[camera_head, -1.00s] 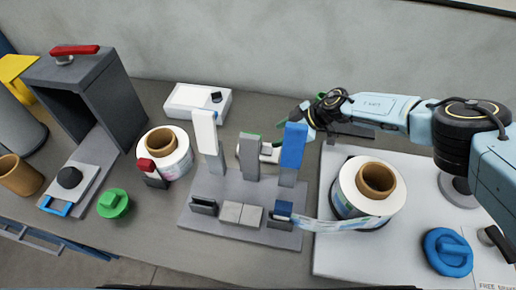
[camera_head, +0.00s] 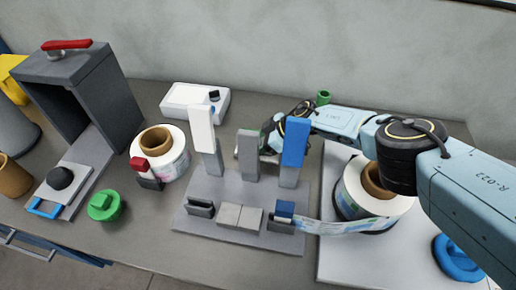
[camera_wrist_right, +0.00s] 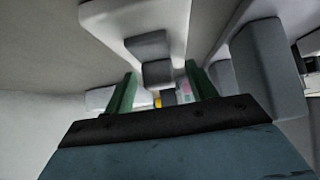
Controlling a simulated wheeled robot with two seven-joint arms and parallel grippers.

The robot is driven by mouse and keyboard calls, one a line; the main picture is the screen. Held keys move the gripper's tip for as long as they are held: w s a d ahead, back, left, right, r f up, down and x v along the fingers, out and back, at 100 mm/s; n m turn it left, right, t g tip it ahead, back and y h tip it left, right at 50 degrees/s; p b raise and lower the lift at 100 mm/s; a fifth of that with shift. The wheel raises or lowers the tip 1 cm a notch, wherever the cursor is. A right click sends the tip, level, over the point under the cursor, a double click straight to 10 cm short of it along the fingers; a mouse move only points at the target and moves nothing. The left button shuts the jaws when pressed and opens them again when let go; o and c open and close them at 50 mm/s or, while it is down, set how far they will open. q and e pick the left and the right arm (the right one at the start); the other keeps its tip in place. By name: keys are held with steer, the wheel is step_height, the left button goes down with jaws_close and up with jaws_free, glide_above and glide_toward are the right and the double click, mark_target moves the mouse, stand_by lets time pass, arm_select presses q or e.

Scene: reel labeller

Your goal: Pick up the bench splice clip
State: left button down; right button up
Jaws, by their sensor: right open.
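My right gripper (camera_wrist_right: 162,88) is open, its two green fingers either side of a small grey block (camera_wrist_right: 158,73) in the right wrist view. Contact cannot be told. In the head view the right gripper reaches behind the fixture plate (camera_head: 240,240), mostly hidden by the grey post (camera_head: 249,158) and blue-topped post (camera_head: 293,145). I cannot tell for sure which piece is the bench splice clip. Small dark clamps stand at the plate's front: a plain one (camera_head: 200,207) at left and a blue-topped one (camera_head: 284,212) at right. My left gripper is not in view.
A white-topped post (camera_head: 202,130) stands on the plate. A label reel (camera_head: 352,205) stands at right, its strip reaching the blue-topped clamp. Another reel (camera_head: 172,148), a green knob (camera_head: 104,205) and a dark housing (camera_head: 112,90) are at left. A white box (camera_head: 182,97) stands behind.

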steer(key=shift+c, duration=0.3)
steer(key=c, duration=1)
steer(key=shift+r, duration=0.1)
